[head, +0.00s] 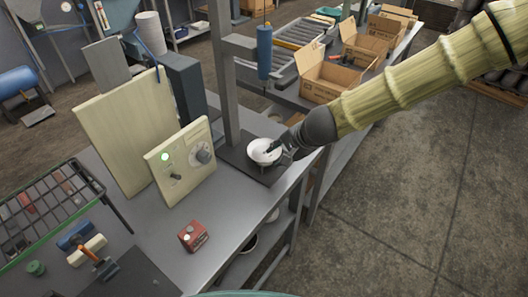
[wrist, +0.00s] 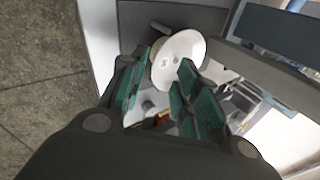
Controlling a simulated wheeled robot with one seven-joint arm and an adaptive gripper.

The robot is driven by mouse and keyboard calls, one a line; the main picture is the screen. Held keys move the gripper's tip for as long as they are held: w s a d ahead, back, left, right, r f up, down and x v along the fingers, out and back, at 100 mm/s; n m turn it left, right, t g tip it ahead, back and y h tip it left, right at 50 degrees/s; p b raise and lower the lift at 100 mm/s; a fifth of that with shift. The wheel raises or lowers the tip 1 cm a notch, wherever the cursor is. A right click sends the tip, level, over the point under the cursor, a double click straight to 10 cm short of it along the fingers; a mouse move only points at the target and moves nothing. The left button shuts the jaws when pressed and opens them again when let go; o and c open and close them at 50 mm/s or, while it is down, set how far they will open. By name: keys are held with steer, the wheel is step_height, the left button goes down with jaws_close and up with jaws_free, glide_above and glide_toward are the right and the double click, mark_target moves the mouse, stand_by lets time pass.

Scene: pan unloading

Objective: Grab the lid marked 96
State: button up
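A white round piece (head: 262,151), a lid or a shallow pan, is on the dark base plate at the foot of the grey post in the head view. In the wrist view a white disc (wrist: 182,58) with a few small dark marks at its middle shows at and beyond my fingertips; I cannot read a 96 on it. My gripper (wrist: 163,70) has its green-padded fingers apart, one on each side of the disc's near part. The right finger hides the disc's lower edge. Contact cannot be made out. In the head view my gripper (head: 283,148) is right at the white piece.
A control box (head: 182,160) with a green light and dial stands left of the post. A small red box (head: 193,235) sits on the grey bench (head: 228,222). Open cartons (head: 328,82) stand on the bench behind. Floor at right is clear.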

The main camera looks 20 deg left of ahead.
mark_target(271, 159)
steer(key=shift+p+x, duration=0.6)
steer(key=shift+x, duration=1.7)
steer(key=shift+w+d, duration=0.1)
jaws_close()
